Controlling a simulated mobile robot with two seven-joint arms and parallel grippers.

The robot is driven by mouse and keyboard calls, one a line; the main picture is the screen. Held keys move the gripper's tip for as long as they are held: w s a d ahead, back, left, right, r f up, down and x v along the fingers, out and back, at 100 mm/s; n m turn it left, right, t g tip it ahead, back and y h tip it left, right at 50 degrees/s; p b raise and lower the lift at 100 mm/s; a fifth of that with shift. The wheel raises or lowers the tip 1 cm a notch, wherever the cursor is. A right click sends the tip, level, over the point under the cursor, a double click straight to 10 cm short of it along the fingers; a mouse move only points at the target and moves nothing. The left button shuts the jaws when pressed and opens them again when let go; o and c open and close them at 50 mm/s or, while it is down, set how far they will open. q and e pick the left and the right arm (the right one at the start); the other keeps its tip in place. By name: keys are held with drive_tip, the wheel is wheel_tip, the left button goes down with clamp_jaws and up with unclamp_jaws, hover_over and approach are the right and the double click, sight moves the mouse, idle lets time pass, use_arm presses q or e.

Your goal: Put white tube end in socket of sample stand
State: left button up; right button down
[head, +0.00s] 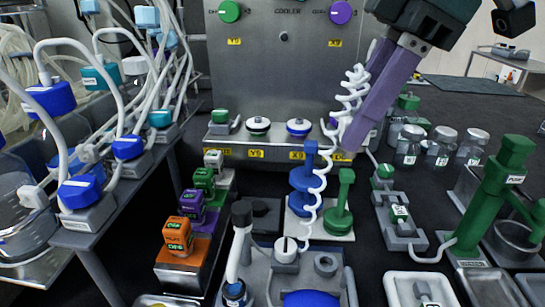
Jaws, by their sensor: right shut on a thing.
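My right gripper (356,140) comes in from the top right, its long purple fingers pointing down and left. It is shut on part of the white coiled tube (321,172); the fingers hide the exact grip. The coil hangs beside the fingers and runs down past the blue post to a grey stand (338,288) at the bottom centre. This stand has a white-topped round fitting (286,248) and an open round grey socket (325,263). I cannot tell which fitting is the sample stand's socket, and the tube end is not clear. My left gripper is not in view.
A blue post (304,185) and a green post (344,205) stand close under the gripper. A metal cooler cabinet (285,75) is behind. Orange, purple and green blocks (178,235) stand left; a green press (497,190) and jars (440,147) stand right.

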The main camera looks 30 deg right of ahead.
drive_tip(key=b, duration=0.2)
hover_over(319, 261)
drive_tip(key=d, duration=0.1)
drive_tip(key=f, duration=1.4)
drive_tip(key=shift+s+f, duration=0.2)
drive_tip(key=shift+s, duration=0.15)
drive_tip(key=shift+d+f+b, duration=0.1)
drive_tip(key=shift+f+b, duration=0.3)
drive_tip(key=shift+f, duration=1.9)
drive_tip(key=shift+f, duration=0.15)
drive_tip(key=c, duration=0.5)
unclamp_jaws()
drive_tip(key=p+v, duration=0.1)
drive_tip(key=v, duration=1.1)
drive_tip(key=shift+r+p, duration=0.2)
drive_tip(key=shift+p, duration=0.2)
